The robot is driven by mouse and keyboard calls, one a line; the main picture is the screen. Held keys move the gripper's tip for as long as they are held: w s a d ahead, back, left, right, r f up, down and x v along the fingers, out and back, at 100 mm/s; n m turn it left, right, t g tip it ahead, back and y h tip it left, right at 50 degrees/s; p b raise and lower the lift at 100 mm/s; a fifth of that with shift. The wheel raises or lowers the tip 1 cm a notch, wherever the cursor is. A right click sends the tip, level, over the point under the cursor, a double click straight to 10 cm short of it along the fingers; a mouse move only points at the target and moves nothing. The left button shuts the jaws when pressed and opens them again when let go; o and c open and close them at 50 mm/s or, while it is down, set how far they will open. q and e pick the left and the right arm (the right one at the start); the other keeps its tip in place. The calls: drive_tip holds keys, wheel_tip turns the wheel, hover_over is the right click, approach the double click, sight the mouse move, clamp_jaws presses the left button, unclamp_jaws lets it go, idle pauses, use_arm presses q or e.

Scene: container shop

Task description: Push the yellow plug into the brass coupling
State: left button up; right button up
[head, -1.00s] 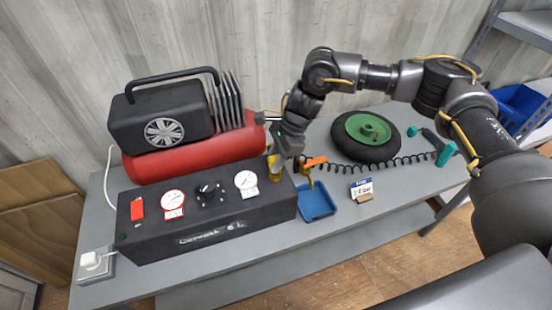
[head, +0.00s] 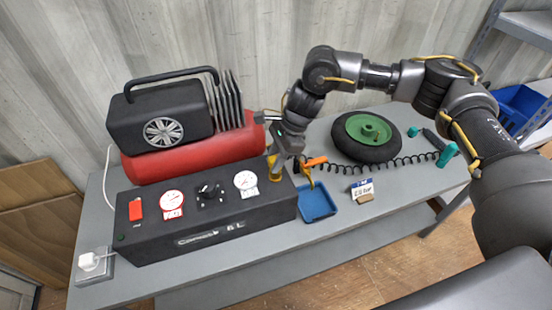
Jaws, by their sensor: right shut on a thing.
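The black control box (head: 215,225) stands at the front of the bench. A brass-coloured coupling (head: 274,170) shows at its right end, partly hidden by my right gripper. My right gripper (head: 289,152) points down right beside the coupling and is shut on the yellow plug, which is mostly hidden by the jaws. A thin yellow piece (head: 311,181) hangs just right of the jaws, and an orange piece (head: 316,161) sits by the black coiled hose (head: 400,162). I cannot tell whether plug and coupling touch. My left gripper is not in view.
A red tank with a black motor (head: 163,118) stands behind the box. A blue tray (head: 317,203), a small label card (head: 361,190), a black wheel with a green hub (head: 366,131) and a teal-handled tool (head: 447,154) lie to the right. The bench front is clear.

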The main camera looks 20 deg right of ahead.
drive_tip(key=shift+b, duration=0.35)
idle(0.4)
drive_tip(key=shift+f+b, duration=0.6)
drive_tip(key=shift+b, duration=0.05)
drive_tip(key=o, duration=1)
drive_tip(key=shift+r, duration=0.1)
drive_tip(key=shift+w+d+r, duration=0.1)
drive_tip(key=shift+d+r, duration=0.05)
drive_tip(key=shift+r, duration=0.15)
drive_tip(key=b+v, duration=0.3)
drive_tip(key=v, duration=0.7)
